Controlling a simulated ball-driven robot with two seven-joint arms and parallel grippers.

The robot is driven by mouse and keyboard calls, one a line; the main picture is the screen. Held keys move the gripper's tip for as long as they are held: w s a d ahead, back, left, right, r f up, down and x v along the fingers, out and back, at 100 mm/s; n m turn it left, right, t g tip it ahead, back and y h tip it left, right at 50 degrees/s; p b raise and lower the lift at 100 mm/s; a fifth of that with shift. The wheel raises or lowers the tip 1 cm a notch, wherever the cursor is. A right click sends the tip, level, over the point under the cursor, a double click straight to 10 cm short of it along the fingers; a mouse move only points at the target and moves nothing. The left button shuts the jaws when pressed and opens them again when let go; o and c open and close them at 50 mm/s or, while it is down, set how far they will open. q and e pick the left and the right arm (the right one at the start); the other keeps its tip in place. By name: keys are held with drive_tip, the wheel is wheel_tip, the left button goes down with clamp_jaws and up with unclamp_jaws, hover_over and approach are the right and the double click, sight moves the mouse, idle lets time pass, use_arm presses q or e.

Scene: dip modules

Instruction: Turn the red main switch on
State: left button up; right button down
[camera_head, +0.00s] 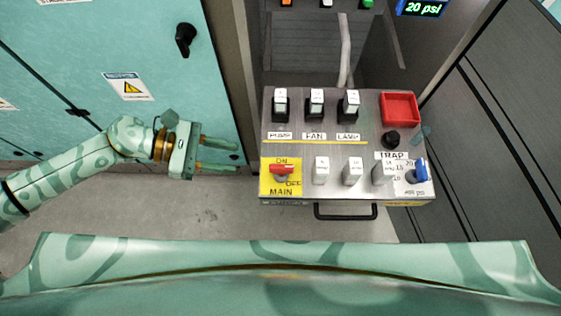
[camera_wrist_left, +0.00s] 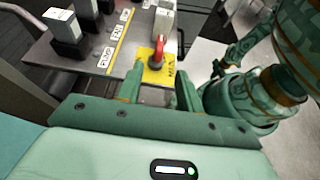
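The red main switch (camera_head: 282,168) is on a yellow plate (camera_head: 267,187) at the near left corner of the control box, with ON printed above it and OFF below right. Its red handle lies crosswise in the head view; I cannot tell its exact setting. The switch also shows in the left wrist view (camera_wrist_left: 157,52), ahead of the fingers. My left gripper (camera_head: 236,155) is left of the box, fingers parallel and apart, pointing at the switch with a gap between. It is empty and also shows open in the wrist view (camera_wrist_left: 159,78). My right gripper cannot be made out.
The sloped grey control box (camera_head: 350,125) carries white-topped switches, a red tray (camera_head: 400,108), a black knob (camera_head: 391,139) and a blue knob (camera_head: 420,171). A black handle (camera_head: 345,217) sits along its front. Teal cabinets (camera_head: 70,60) stand behind my left arm.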

sight(278, 166)
use_arm(q)
drive_tip(key=x, duration=1.3)
drive_tip(key=shift+d, duration=0.1)
clamp_jaws()
